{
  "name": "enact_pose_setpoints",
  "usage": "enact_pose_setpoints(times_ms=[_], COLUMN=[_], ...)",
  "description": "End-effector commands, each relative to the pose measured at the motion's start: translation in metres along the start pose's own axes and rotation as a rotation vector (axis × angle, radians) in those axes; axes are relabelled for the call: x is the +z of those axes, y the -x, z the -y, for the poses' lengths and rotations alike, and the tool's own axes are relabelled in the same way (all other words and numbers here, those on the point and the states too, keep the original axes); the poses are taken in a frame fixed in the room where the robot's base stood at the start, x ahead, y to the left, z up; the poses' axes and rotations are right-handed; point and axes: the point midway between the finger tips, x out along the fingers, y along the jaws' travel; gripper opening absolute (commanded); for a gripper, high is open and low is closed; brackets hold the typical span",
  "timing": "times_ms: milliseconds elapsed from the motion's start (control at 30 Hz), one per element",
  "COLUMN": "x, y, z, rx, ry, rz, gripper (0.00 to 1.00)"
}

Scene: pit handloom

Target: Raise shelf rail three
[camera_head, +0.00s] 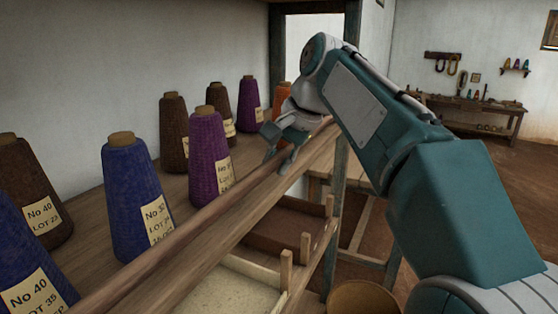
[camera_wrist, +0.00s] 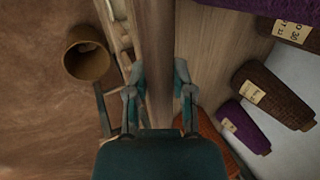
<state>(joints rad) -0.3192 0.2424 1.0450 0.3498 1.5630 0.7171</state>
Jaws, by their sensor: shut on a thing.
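A long brown wooden rail (camera_head: 190,229) runs along the front edge of the shelf (camera_head: 85,212), from the bottom left toward the post at the back. My gripper (camera_head: 279,157) is on the rail toward its far end, with its fingers pointing down. In the wrist view the rail (camera_wrist: 155,35) passes straight between the two fingers (camera_wrist: 157,80), one on each side, and the gripper is shut on it. The gripper body hides the part of the rail beneath it. I cannot tell how high the rail stands over the shelf board.
Several yarn cones stand on the shelf behind the rail, including a purple one (camera_head: 208,160) and a blue one (camera_head: 134,195). Trays (camera_head: 290,228) sit on a lower level. A round basket (camera_head: 362,299) stands on the floor. A workbench (camera_head: 470,108) is far off.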

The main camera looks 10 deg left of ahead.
Motion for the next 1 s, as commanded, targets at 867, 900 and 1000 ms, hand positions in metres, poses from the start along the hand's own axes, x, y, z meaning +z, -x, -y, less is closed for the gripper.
enact_pose_setpoints(times_ms=[867,900,1000], x=[-0.001,-0.001,-0.001], y=[0.014,0.019,0.035], z=[0.001,0.001,0.002], rx=[-0.005,-0.004,-0.005], ry=[0.000,0.000,0.001], rz=[-0.002,-0.001,-0.002], gripper=[0.67,0.67,0.67])
